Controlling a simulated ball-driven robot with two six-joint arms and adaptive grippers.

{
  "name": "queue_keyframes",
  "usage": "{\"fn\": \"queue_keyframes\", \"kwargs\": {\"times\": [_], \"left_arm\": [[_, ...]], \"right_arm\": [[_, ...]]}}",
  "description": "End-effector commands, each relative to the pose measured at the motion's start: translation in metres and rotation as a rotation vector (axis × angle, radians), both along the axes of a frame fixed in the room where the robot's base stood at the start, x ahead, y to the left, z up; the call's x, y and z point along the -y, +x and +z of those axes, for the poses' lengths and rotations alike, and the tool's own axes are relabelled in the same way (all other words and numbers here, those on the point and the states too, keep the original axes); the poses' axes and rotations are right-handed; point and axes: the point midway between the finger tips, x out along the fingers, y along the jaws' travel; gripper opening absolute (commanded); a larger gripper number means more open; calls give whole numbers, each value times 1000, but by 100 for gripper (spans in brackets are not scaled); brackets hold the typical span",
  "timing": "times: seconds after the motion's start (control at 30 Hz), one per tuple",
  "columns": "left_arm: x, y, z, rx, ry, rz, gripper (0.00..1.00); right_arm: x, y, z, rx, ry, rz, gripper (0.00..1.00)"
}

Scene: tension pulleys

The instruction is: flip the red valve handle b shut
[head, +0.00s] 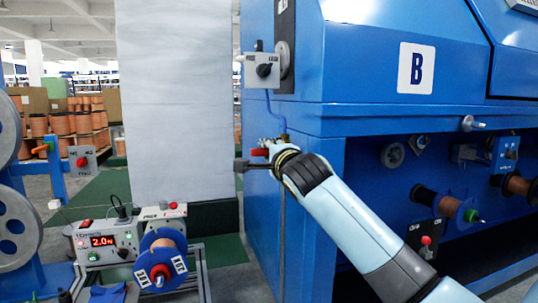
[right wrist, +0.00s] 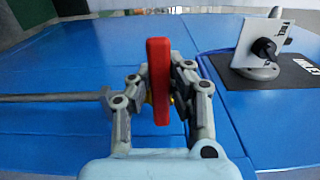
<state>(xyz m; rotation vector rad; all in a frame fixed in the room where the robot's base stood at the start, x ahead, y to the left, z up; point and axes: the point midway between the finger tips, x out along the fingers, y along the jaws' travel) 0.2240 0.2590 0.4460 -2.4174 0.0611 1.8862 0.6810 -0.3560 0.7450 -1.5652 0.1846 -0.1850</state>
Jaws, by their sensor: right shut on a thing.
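The red valve handle (right wrist: 159,80) stands between the two fingers of my right gripper (right wrist: 155,88) in the right wrist view. Its long side runs up the picture, across the line of the grey pipe (right wrist: 50,98). A bit of yellow shows behind it. In the head view the red handle (head: 260,152) shows at the left tip of my right gripper (head: 270,149), beside the blue machine marked B (head: 417,68). The fingers are closed on it from both sides. The valve body is mostly hidden by the gripper. My left gripper is not in view.
A switch box with a black knob (head: 264,71) is fixed to the machine above the valve; it also shows in the right wrist view (right wrist: 264,47). A pale hanging panel (head: 172,100) is left of the machine. A tester with a red display (head: 103,241) stands lower left.

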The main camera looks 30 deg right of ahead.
Motion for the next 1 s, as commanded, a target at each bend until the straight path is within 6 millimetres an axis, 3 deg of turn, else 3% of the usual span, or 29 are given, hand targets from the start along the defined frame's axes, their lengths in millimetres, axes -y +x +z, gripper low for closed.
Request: {"fn": "queue_keyframes", "kwargs": {"times": [0.5,0.53,0.73,1.0], "left_arm": [[0,-3,-2,-8,1,0,40],[0,-3,-2,-9,1,0,40],[0,-5,-2,-12,1,0,40],[0,-5,-2,-13,0,0,40]], "right_arm": [[0,0,-1,1,22,-1,0],[0,0,-1,1,22,-1,16],[0,0,0,2,19,-1,42],[0,-1,0,3,18,0,42]]}}
